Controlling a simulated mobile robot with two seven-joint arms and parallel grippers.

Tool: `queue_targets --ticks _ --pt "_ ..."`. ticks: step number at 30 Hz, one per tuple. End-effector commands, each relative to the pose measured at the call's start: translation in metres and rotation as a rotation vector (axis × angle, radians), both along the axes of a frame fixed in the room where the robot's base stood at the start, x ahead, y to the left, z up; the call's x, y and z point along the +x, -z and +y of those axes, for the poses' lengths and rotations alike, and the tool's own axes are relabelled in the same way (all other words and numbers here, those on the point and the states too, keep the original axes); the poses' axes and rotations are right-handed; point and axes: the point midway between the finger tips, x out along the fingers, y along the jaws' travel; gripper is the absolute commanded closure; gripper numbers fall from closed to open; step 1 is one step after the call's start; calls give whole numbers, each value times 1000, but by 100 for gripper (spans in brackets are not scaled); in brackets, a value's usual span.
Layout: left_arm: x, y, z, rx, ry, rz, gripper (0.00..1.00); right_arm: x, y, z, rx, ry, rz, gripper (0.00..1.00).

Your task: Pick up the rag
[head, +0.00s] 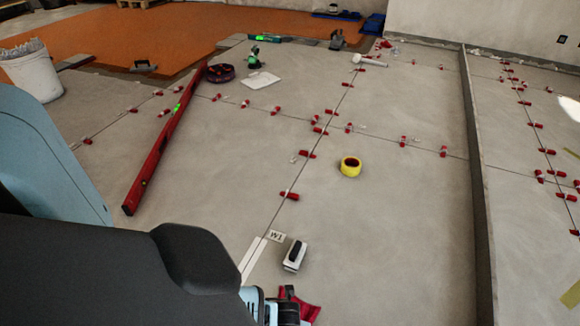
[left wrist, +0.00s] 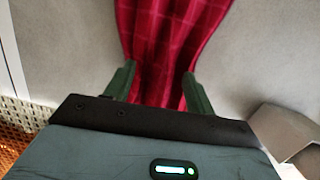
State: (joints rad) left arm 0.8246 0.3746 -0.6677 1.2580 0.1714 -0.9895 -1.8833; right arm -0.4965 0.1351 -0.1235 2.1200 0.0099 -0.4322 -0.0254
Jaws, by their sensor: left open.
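The rag (left wrist: 175,35) is dark red with a faint check pattern. In the left wrist view it runs from the top edge down between the fingers of my left gripper (left wrist: 159,72). The two green fingers are apart, one on each side of the narrowed cloth, and the gripper is open. I cannot tell whether the fingers touch the cloth. The cloth's lower part is hidden behind the gripper body. In the head view a red corner of the rag (head: 311,311) shows at the bottom edge, beside my left arm, which hides the rest. My right gripper is not in view.
A black-and-white device (head: 295,256) lies just beyond the rag. A yellow tape roll (head: 351,167) and a long red level (head: 165,140) lie on the tiles. Several red clips line the joints. A low wall (head: 478,170) runs along the right. The floor right of the rag is clear.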

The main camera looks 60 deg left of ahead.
Motion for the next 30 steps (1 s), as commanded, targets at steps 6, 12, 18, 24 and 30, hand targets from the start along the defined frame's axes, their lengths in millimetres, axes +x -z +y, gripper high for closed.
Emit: queue_targets --ticks 6,12,18,24,30 --pt "0 -1 0 0 0 0 66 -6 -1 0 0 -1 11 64" --pt "0 0 0 0 0 0 93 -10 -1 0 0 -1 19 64" --pt "0 -1 0 0 0 0 100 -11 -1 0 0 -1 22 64" --pt "0 -9 0 1 0 -1 100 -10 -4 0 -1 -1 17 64" --pt "1 -42 0 1 1 -4 100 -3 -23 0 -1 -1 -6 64"
